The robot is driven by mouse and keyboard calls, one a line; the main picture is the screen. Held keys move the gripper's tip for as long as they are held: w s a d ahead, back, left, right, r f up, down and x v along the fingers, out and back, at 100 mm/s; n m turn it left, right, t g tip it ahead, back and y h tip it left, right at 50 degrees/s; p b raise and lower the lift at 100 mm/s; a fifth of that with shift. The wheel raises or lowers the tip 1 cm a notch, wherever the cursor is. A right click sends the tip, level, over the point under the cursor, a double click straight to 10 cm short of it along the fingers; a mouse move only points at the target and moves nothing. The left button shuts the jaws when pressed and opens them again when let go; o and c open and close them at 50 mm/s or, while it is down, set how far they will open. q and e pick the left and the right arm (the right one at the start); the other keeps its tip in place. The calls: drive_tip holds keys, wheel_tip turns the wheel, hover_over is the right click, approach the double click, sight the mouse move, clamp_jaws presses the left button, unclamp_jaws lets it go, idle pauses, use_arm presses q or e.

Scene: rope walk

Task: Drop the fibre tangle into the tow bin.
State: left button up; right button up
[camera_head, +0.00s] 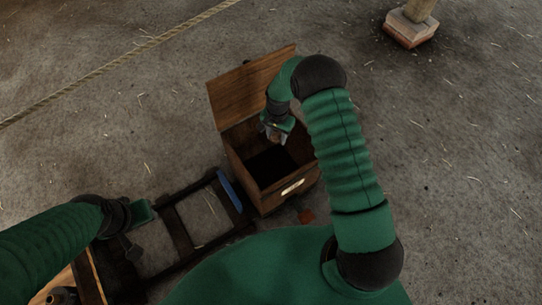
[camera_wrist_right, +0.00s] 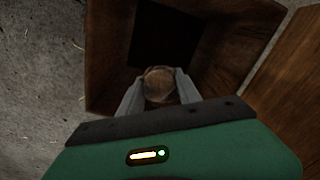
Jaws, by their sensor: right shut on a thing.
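The tow bin (camera_head: 239,159) is a brown wooden box on the floor with its lid (camera_head: 248,87) standing open and a dark inside. It also shows in the right wrist view (camera_wrist_right: 109,55). My right gripper (camera_head: 273,136) is over the bin's opening, pointing down. In the right wrist view its two grey fingers are shut on the fibre tangle (camera_wrist_right: 158,84), a small rounded brownish clump held over the dark inside. My left gripper (camera_head: 133,251) is at the lower left, dark and small, and its jaws cannot be made out.
A dark frame with crossbars (camera_head: 178,230) and a blue end (camera_head: 230,191) lies left of the bin. A rope (camera_head: 120,60) crosses the upper left. A post on a brick-like base (camera_head: 409,29) stands at the upper right. The floor right of the bin is mostly clear, with scattered straw.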

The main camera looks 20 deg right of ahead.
drive_tip(key=o, duration=1.4)
drive_tip(key=shift+d+f, duration=0.1)
drive_tip(key=shift+d, duration=0.05)
wheel_tip(320, 180, up, 17)
drive_tip(key=p, duration=0.6)
drive_tip(key=shift+f, duration=0.15)
